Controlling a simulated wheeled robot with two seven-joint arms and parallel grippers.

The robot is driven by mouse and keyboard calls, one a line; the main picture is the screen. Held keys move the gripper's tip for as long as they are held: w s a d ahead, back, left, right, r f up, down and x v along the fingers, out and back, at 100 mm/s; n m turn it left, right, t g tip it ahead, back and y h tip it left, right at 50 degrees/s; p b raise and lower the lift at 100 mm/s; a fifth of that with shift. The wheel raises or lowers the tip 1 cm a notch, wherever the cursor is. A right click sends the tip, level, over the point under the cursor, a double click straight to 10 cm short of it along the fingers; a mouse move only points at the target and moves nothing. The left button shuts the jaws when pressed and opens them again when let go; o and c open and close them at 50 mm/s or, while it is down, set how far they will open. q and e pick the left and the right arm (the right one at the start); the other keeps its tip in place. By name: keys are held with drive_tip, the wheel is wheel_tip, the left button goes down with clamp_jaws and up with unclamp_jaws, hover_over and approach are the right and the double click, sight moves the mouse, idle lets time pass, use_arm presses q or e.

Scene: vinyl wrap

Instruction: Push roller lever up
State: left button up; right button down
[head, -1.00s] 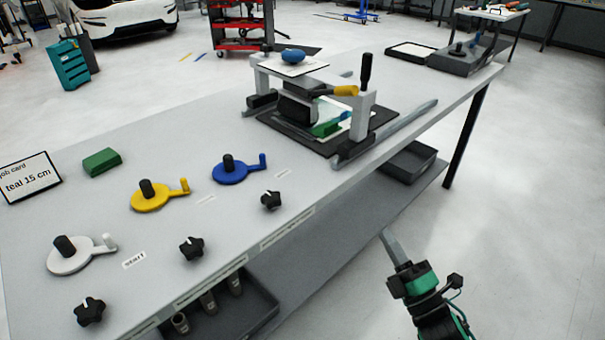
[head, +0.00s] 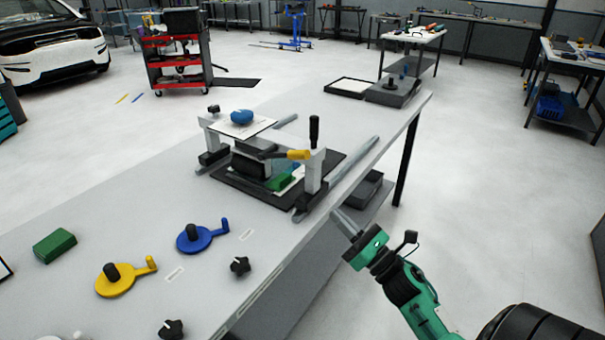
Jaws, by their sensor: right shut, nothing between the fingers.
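The roller press (head: 316,170) is a grey frame standing on a black mat on the table. A lever with a yellow grip (head: 298,154) sticks out to the right at its front, lying about level. A black upright handle (head: 314,130) rises from the frame's right post. Under the frame are a dark roller block (head: 248,165) and a green block (head: 282,180). My right gripper (head: 342,218) is shut and empty, beyond the table's right edge, below and to the right of the yellow grip, apart from it. My left gripper is out of view.
A grey rail (head: 345,168) runs along the press's right side. Blue (head: 192,238) and yellow (head: 112,284) cranks, black knobs (head: 240,265) and a green block (head: 55,246) lie on the near table. A dark bin (head: 368,188) sits on the lower shelf.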

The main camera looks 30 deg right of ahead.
drive_tip(key=p, duration=0.2)
approach(284, 155)
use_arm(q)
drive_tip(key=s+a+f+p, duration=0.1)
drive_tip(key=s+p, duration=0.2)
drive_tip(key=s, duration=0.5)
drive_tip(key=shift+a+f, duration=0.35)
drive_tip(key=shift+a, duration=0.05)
use_arm(e)
drive_tip(key=w+r, duration=0.1)
drive_tip(key=w, duration=0.1)
drive_tip(key=shift+w+d+r, duration=0.15)
drive_tip(key=shift+w+r, duration=0.1)
drive_tip(key=shift+r, duration=0.15)
